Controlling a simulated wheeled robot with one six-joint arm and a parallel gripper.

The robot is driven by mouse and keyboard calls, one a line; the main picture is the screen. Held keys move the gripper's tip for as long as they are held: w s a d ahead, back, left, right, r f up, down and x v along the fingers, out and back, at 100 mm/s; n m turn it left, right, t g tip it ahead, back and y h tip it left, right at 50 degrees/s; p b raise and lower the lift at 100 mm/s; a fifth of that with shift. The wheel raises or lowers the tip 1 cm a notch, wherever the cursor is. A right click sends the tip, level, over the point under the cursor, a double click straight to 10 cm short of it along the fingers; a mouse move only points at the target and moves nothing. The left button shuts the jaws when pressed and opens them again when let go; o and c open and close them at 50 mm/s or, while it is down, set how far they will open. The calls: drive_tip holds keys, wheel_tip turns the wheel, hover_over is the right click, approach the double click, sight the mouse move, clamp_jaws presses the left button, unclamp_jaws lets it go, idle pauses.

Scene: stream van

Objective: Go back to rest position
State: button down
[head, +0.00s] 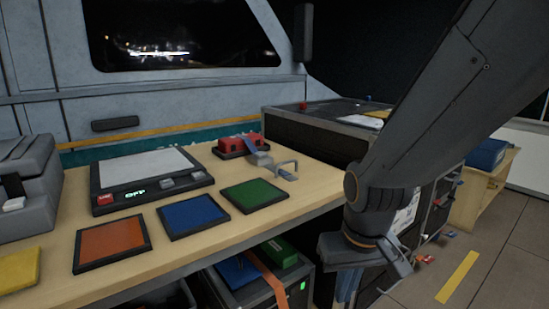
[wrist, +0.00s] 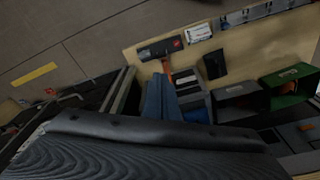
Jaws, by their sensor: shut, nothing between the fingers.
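My gripper (head: 347,288) hangs at the lower right in the head view, below my wrist joint. It is in front of the dark cabinet, to the right of the wooden bench and apart from it. In the wrist view its bluish fingers (wrist: 161,100) are shut together with nothing between them. My arm comes down from the upper right corner. In the head view the gripper's tips are partly cut off by the lower edge.
The wooden bench (head: 190,243) carries orange (head: 110,245), blue (head: 193,215) and green (head: 253,195) pads, a scale-like device (head: 150,172) and a red block (head: 238,143). A crate (head: 255,290) stands below. Floor (head: 500,255) is open at the right.

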drive_tip(key=s+a+r+n+g, duration=0.2)
drive_tip(key=s+a+r+n, duration=0.15)
drive_tip(key=s+a, duration=0.55)
drive_tip(key=d+r+m+p, duration=0.5)
drive_tip(key=d+r+p, duration=0.9)
drive_tip(key=r+p, duration=0.4)
drive_tip(key=p, duration=0.5)
drive_tip(key=shift+s+d+p, duration=0.2)
drive_tip(key=shift+d+p, duration=0.1)
drive_tip(key=shift+p, duration=0.05)
